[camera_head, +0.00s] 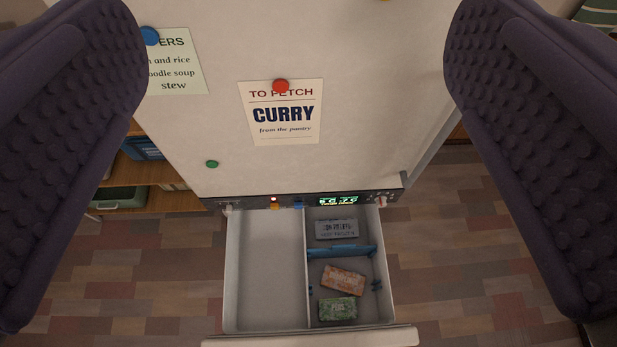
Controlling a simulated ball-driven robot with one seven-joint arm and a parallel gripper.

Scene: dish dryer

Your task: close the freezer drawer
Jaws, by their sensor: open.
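The freezer drawer (265,270) is pulled out at the bottom of a white fridge-freezer (210,110), seen from above. Its front panel and edge (310,337) lie at the bottom of the picture. A divider splits it: the left compartment is empty, and the right one holds a grey packet (337,229), a blue item (340,251), an orange packet (343,280) and a green packet (337,308). My gripper (300,300) is open and empty, with its two dark studded fingers wide apart on either side of the view. It does not appear to touch the drawer.
A control strip with a green display (338,201) and knobs runs above the drawer. A note reading curry (284,112) hangs under a red magnet on the door. A wooden shelf (145,185) stands at the left. Bare floor (455,240) shows on both sides.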

